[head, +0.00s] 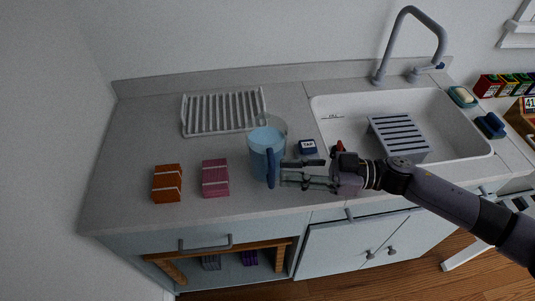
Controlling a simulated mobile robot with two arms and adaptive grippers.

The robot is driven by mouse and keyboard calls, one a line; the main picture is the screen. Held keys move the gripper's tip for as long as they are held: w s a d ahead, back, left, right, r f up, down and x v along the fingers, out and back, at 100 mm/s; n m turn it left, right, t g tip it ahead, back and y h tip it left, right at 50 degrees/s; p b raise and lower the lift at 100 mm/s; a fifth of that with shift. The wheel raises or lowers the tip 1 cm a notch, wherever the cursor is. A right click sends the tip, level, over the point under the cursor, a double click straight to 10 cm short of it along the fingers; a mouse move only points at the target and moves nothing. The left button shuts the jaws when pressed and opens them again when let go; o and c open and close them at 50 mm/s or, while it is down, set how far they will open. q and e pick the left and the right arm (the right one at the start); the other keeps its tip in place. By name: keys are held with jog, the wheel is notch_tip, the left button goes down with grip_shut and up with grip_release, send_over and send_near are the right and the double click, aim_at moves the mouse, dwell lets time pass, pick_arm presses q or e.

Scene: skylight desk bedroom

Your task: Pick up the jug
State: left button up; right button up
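A light-blue jug (259,140) with a clear upper rim and a dark blue handle (271,168) stands upright on the counter, left of the sink. The handle faces the front of the counter. My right gripper (282,173) comes in from the right, with its fingers pointing left. Its two fingers are apart, with their tips just right of the handle. Whether the tips touch the handle I cannot tell. My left gripper is not in view.
A white drying rack (223,112) lies behind the jug. Orange (167,184) and pink (215,178) packets are to its left. A small dark blue labelled item (308,146) is close behind my gripper. The sink (465,127) and tap (441,48) are at the right.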

aim_at(271, 170)
jog(key=a+p, duration=0.1)
jog(key=a, duration=0.3)
jog(key=shift+w, duration=0.2)
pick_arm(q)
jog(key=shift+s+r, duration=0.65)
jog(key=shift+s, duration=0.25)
pick_arm(e)
jog(key=shift+a+f, duration=0.2)
jog(key=shift+a, duration=0.15)
grip_shut()
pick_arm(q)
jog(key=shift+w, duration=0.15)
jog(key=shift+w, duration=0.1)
pick_arm(e)
jog(key=shift+r, duration=0.2)
